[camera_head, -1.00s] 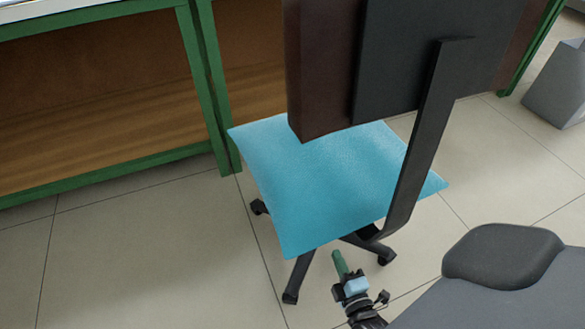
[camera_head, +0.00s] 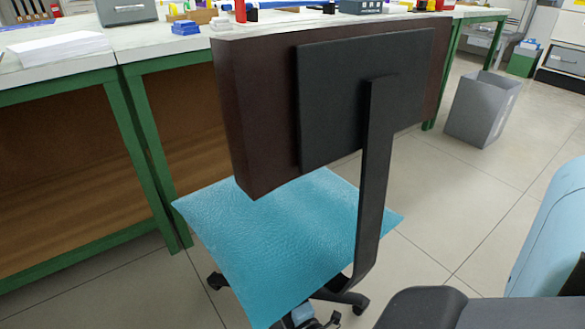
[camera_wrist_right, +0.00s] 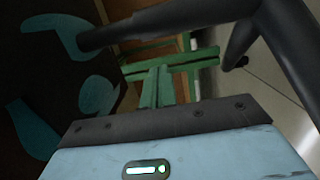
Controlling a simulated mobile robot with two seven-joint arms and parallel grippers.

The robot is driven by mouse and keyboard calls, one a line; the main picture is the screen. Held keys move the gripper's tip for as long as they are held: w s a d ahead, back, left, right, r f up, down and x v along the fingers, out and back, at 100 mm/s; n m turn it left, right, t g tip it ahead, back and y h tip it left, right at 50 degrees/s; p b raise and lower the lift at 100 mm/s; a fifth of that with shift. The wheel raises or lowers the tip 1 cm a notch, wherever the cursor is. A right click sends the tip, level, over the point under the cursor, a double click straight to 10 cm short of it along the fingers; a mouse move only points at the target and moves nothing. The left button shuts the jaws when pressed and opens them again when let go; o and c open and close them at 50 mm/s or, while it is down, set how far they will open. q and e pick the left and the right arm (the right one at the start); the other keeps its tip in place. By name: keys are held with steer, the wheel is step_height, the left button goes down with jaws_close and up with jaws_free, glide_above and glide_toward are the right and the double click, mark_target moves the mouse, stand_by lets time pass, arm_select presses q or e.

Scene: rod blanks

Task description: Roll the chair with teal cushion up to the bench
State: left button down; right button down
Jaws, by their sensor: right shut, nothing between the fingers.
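The chair with the teal cushion (camera_head: 285,225) stands upright in the middle of the head view. Its dark backrest (camera_head: 340,100) and black support face me. The cushion's far left corner shows beside a green bench leg; I cannot tell the exact gap. The bench (camera_head: 165,50) has a white top and green frame. My right gripper shows its green fingers shut and empty in the right wrist view (camera_wrist_right: 157,75), with black chair parts around them. In the head view only its wrist shows below the cushion's near edge; the fingertips are hidden. My left gripper is not in view.
A grey bin (camera_head: 482,108) stands on the floor to the right. Paper (camera_head: 60,47), a grey box (camera_head: 125,10) and small coloured items lie on the benchtop. Tiled floor (camera_head: 440,210) right of the chair is clear.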

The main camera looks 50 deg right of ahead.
steer(key=w+d+b, duration=0.1)
steer(key=d, duration=0.1)
steer(key=w+d+b, duration=0.1)
steer(key=w+d, duration=0.1)
steer(key=shift+w+d, duration=0.2)
steer(key=shift+w, duration=0.05)
stand_by(0.3)
